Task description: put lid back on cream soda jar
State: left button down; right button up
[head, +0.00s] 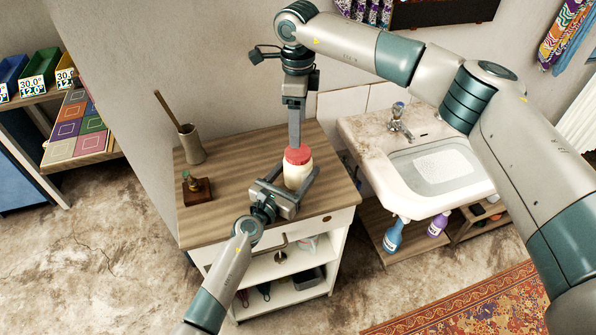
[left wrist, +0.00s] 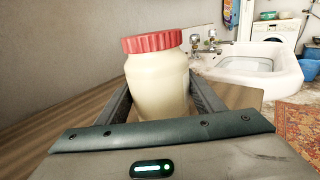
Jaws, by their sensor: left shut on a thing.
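The cream soda jar (head: 298,174), with pale cream contents, stands upright on the wooden top of a small cabinet. Its red lid (head: 298,154) sits over the mouth; whether it is fully seated cannot be told. The jar (left wrist: 158,88) and lid (left wrist: 152,41) also show in the left wrist view. My left gripper (head: 291,178) is shut on the jar, one finger on each side. My right gripper (head: 296,145) points down, its tips appearing just above or behind the lid in the head view. It does not show in the left wrist view, and its finger gap is hidden.
A cup with a wooden stick (head: 191,145) and a small wooden block with a knob (head: 196,190) stand at the left of the wooden top (head: 235,210). A stone washbasin (head: 365,138) is to the right. My right arm crosses above it.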

aim_at(298, 152)
jog(key=shift+n, duration=0.3)
jog(key=shift+f, duration=3.95)
jog(key=c, duration=1.1)
jog(key=o, duration=1.3)
jog(key=shift+c, duration=0.2)
